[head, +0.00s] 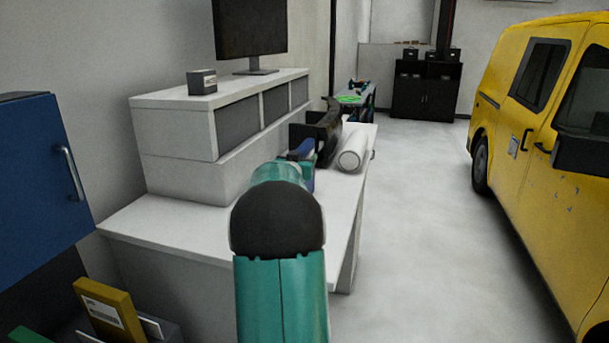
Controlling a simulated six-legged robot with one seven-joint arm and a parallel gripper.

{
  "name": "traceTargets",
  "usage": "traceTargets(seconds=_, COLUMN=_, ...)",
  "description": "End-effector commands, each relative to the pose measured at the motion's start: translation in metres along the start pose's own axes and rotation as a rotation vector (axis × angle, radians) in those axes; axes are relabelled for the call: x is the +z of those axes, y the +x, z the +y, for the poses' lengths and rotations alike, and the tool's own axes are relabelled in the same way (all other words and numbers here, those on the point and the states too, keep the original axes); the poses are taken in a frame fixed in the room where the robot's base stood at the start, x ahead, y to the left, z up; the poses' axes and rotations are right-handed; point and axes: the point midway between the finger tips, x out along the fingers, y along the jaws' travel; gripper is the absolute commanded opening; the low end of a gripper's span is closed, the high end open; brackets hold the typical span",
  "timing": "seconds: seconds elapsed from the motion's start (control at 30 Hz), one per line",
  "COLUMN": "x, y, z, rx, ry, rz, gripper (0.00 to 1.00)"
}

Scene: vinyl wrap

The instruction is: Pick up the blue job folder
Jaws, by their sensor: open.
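My teal arm reaches forward over the white desk, and my black gripper (318,126) is at its far end, above the desk's far part. Its jaws are open, with nothing seen between them. No blue folder can be clearly made out; my arm hides part of the desk top.
A white roll (352,152) lies right of my gripper. A blue cabinet (38,185) and yellow folder (108,308) are left. Clear floor separates the desk from a yellow van (545,150).

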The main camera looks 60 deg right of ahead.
Motion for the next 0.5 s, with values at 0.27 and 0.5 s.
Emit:
traceTargets(seconds=0.27, x=0.0001, y=-0.0004, z=0.0003, rx=0.001, ry=0.000, rz=0.000, gripper=0.15)
traceTargets(seconds=0.5, x=-0.0005, y=-0.0004, z=0.0004, rx=0.001, ry=0.000, rz=0.001, gripper=0.00)
